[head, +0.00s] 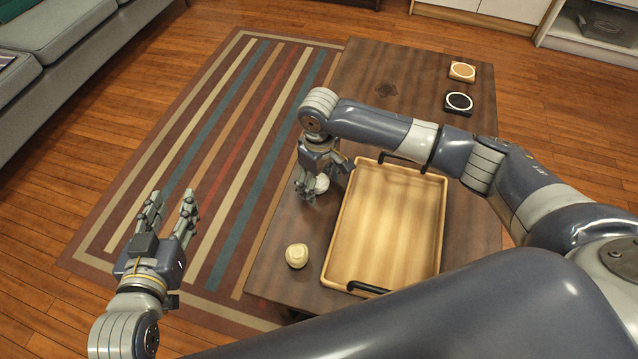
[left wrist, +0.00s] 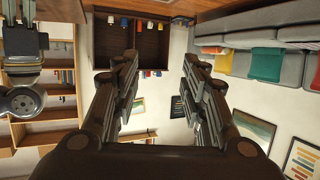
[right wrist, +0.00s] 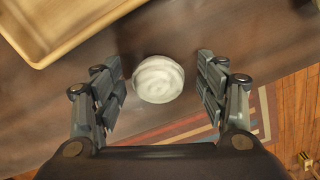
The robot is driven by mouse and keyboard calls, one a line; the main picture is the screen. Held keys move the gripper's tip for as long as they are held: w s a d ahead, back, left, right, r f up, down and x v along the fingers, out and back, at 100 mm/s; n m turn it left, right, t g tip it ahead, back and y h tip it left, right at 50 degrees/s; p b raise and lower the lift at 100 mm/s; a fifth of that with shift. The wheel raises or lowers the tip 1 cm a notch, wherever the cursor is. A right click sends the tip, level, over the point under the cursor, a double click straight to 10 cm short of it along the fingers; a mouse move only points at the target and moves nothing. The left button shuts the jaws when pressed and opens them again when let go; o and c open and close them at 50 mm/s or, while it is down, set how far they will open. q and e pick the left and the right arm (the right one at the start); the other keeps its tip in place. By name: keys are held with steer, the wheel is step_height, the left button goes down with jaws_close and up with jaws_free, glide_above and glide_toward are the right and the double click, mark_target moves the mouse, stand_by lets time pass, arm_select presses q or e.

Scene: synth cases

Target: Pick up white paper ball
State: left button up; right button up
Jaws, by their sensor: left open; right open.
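The white paper ball (head: 321,184) lies on the dark wooden table, left of the tray and partly hidden by my right gripper (head: 318,182). In the right wrist view the ball (right wrist: 158,79) shows between the two spread fingers, with a gap on each side. My right gripper is open, pointing down over it. My left gripper (head: 172,203) is open and empty, raised left of the table, over the striped rug; its fingers also show spread in the left wrist view (left wrist: 157,65).
A wooden tray (head: 329,262) with dark handles stands empty beside the ball. A cream round object (head: 296,256) sits near the table's front left. A tan coaster (head: 462,71) and a black one (head: 458,103) lie at the far right.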

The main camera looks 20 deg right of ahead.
steer(key=c, duration=0.7)
steer(key=shift+r, duration=0.1)
